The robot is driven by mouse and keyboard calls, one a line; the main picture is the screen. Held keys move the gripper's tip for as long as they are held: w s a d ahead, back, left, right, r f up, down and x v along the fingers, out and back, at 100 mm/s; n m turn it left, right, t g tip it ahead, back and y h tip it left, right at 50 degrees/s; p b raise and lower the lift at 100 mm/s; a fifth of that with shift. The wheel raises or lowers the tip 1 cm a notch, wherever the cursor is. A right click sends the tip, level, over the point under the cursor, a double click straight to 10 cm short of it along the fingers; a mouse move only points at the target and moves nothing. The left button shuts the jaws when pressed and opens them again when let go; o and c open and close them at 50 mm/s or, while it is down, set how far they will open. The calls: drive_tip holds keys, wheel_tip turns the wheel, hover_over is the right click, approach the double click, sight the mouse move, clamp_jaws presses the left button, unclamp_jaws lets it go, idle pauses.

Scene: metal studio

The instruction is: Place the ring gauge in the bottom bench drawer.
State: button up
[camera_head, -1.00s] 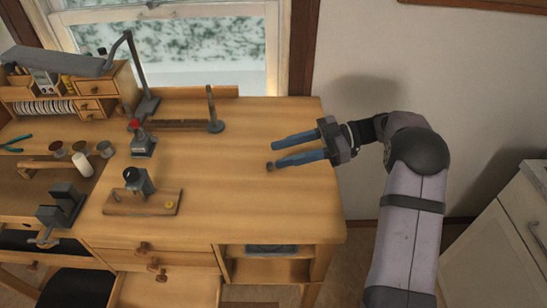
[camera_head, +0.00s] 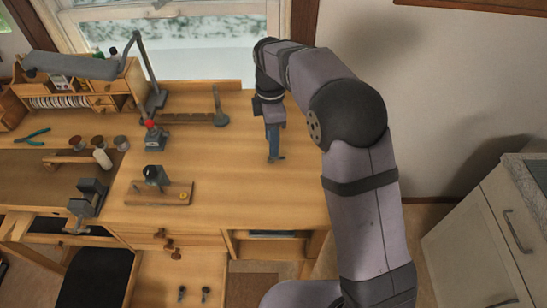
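My gripper (camera_head: 274,158) points down at the right part of the wooden bench top (camera_head: 235,190), with its blue fingers at or just above the surface. The fingers are seen edge-on, so I cannot tell whether they are open or shut. I cannot make out the ring gauge for certain; a small brownish round piece seen earlier near this spot is now hidden by the fingers. The bottom bench drawer (camera_head: 160,284) is pulled out at the front of the bench, with two small dark items (camera_head: 205,293) inside.
A wooden block with a dark-knobbed tool (camera_head: 155,180) stands left of my gripper. A red-topped tool (camera_head: 154,137) and a long wooden stand (camera_head: 190,119) are behind it. A vise (camera_head: 88,198) is at the left. An open shelf (camera_head: 275,246) lies below the bench top's right end.

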sight(276, 159)
drive_tip(key=shift+w+a+m, duration=0.1)
drive_tip(key=shift+w+m, duration=0.35)
drive_tip(key=shift+m, duration=0.65)
drive_tip(key=shift+f, duration=0.1)
drive_tip(key=shift+a+f+p, duration=0.15)
drive_tip(key=shift+f+p, duration=1.85)
drive_tip(key=shift+f, duration=1.6)
clamp_jaws()
